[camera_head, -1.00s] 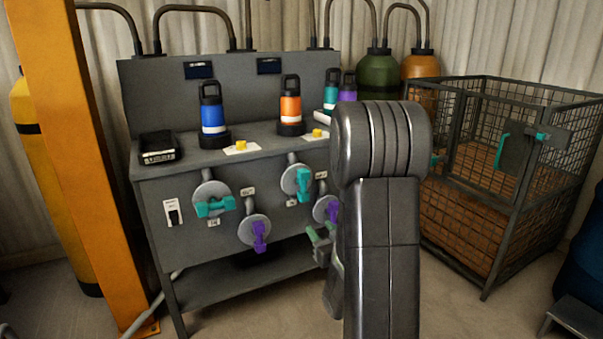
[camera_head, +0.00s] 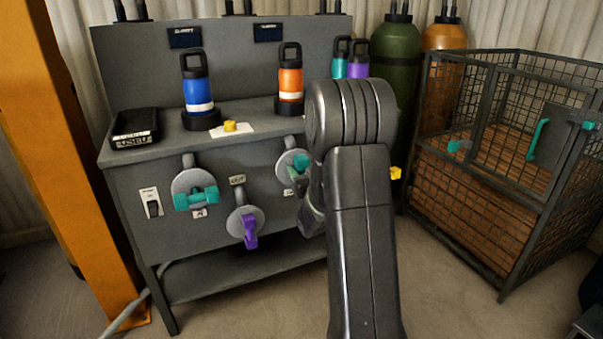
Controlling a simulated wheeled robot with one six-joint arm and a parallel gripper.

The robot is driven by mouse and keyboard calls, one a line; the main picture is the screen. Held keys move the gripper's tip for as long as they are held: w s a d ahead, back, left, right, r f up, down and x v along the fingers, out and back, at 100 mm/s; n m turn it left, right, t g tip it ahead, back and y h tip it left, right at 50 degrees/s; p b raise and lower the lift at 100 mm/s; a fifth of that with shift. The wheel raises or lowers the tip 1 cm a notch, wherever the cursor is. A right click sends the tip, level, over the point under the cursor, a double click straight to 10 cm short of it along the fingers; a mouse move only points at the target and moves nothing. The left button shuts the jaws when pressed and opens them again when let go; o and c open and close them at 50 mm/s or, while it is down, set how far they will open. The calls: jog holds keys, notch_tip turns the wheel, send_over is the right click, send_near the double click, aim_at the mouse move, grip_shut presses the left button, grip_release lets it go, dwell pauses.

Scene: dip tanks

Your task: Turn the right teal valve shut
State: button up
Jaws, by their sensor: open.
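The right teal valve (camera_head: 292,163) is on the front panel of the grey bench, with a round grey plate behind its teal handle. Its right part is hidden by my gripper and arm. My gripper (camera_head: 308,200) is open, close to this valve at its lower right and mostly hidden behind my arm. I cannot tell whether it touches the handle. The left teal valve (camera_head: 195,197) has its handle lying roughly level. A purple-handled valve (camera_head: 246,225) sits between the two, lower down, its handle hanging downward.
The grey bench (camera_head: 240,142) carries a blue bottle (camera_head: 198,88), an orange bottle (camera_head: 291,80) and a yellow button (camera_head: 229,126). A white switch plate (camera_head: 151,202) is at the panel's left. An orange post (camera_head: 75,170) stands left, a wire cage (camera_head: 500,150) right.

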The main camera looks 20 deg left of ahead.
jog(key=shift+w+a, duration=0.1)
grip_shut()
jog(key=shift+m, duration=0.4)
jog(key=m, duration=0.3)
jog(key=shift+w+d+f+m+b, duration=0.1)
jog(key=shift+w+d+m+b, duration=0.1)
jog(key=shift+m+b, duration=0.15)
jog(key=m, duration=0.4)
jog(key=shift+w+d+f+m, duration=0.15)
jog(key=shift+w+m, duration=0.05)
jog(key=shift+m, duration=0.05)
jog(key=m, duration=0.4)
jog(key=shift+w+d+f+m+p, duration=0.1)
jog(key=shift+w+f+m+p, duration=0.1)
jog(key=shift+m+p, duration=0.1)
jog(key=shift+f+m+p, duration=0.15)
jog(key=shift+f+m, duration=0.05)
jog(key=shift+m, duration=0.9)
jog(key=shift+f+m+p, duration=0.15)
jog(key=shift+m, duration=0.95)
